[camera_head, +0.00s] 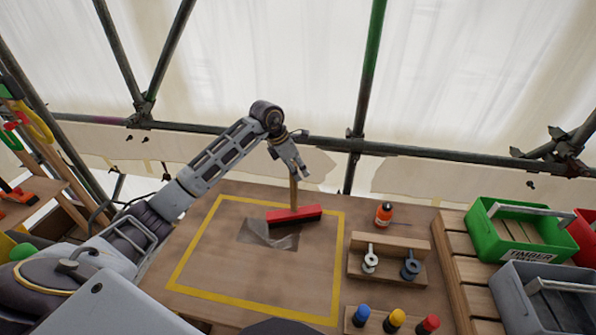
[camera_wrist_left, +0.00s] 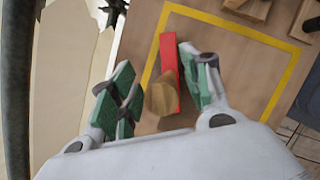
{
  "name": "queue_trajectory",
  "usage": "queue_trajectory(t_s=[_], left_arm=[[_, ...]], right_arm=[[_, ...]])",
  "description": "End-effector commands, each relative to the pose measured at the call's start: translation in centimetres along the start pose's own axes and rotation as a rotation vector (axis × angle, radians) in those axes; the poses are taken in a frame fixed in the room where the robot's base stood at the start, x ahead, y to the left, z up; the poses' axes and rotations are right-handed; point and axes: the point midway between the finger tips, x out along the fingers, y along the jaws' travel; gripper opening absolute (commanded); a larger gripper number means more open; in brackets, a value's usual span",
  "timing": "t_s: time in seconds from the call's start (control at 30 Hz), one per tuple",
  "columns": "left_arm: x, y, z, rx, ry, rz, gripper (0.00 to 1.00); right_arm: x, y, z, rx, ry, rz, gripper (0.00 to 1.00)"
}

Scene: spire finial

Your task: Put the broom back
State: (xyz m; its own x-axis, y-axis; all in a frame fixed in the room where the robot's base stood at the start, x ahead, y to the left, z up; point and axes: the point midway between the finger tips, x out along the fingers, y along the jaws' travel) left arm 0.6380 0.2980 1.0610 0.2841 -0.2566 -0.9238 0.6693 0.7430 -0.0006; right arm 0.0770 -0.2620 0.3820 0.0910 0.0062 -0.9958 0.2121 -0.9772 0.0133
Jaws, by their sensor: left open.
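The broom stands upright on the table, with its red head (camera_head: 295,214) down and its wooden handle (camera_head: 293,190) pointing up. The head lies inside the yellow outline, at the back edge of a grey patch (camera_head: 268,236). My left gripper (camera_head: 295,174) is at the top of the handle. In the left wrist view my left gripper (camera_wrist_left: 157,88) is open, with its green-padded fingers on either side of the round handle end (camera_wrist_left: 160,97); the red head (camera_wrist_left: 169,62) shows beyond it. I cannot tell whether a finger touches the handle. My right gripper is not in view.
An orange bottle (camera_head: 384,213), a wooden stand (camera_head: 388,259) with two eye bolts, and a block with blue, yellow and red tops (camera_head: 395,320) stand right of the outline. Green (camera_head: 517,226) and grey (camera_head: 545,295) crates are farther right. Scaffold poles run behind the table.

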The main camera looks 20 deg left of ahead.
Motion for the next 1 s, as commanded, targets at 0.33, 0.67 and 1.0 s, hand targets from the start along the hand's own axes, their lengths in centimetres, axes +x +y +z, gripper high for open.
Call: queue_trajectory(t_s=[0.33, 0.67, 1.0], left_arm=[[-4.9, 0.1, -0.1, 0.001, -0.001, 0.004, 0.47], [-9.3, 0.1, -0.1, 0.001, 0.0, 0.002, 0.47], [-10.5, 0.0, -0.1, 0.0, 0.001, -0.001, 0.47]], right_arm=[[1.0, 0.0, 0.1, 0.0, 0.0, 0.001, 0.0], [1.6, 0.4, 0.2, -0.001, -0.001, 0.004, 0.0], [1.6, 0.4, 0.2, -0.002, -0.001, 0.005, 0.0]])
